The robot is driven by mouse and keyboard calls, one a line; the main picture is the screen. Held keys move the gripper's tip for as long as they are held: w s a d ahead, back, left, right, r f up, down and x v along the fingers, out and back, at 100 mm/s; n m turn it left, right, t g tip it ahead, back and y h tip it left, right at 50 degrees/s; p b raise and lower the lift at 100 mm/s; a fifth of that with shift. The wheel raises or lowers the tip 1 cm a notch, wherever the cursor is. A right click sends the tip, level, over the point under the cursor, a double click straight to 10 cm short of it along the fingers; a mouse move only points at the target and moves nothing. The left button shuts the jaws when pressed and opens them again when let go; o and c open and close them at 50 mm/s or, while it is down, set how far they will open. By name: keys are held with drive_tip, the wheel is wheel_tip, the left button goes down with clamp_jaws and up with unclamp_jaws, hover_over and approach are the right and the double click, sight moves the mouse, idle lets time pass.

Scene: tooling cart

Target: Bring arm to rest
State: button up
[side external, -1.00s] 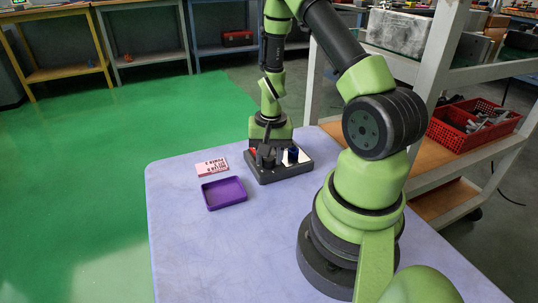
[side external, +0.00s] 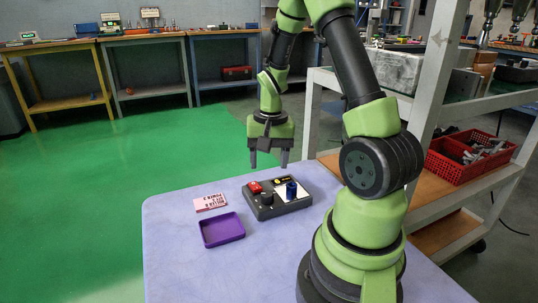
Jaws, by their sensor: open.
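My gripper (side external: 269,160) hangs fingers down in the air above the far edge of the cart top (side external: 180,270). Its two dark fingers are apart, with nothing between them. Below it sits a dark grey control box (side external: 282,211) with a red part (side external: 255,187), a black knob (side external: 266,200), and a blue cylinder (side external: 291,190) on a white plate. The gripper is clear of the box and touches nothing.
A purple tray (side external: 222,244), empty, and a pink card with writing (side external: 210,203) lie left of the box. A shelf unit with a red crate (side external: 470,155) stands to the right. The cart's front left is clear.

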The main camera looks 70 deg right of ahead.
drive_tip(key=shift+r, duration=0.5)
drive_tip(key=a+r+n+t, duration=0.4)
drive_tip(key=a+r, duration=0.6)
drive_tip(key=r, duration=0.2)
drive_tip(key=s+a+r+n+t+y, duration=0.1)
drive_tip(key=s+a+r+n+t, duration=0.1)
drive_tip(key=s+a+r+n, duration=0.3)
drive_tip(key=s+a, duration=0.1)
drive_tip(key=a, duration=0.2)
drive_tip(key=shift+s+a+r+t+y, duration=0.2)
drive_tip(key=shift+s+a+t+y, duration=0.05)
drive_tip(key=shift+a+t+y, duration=0.15)
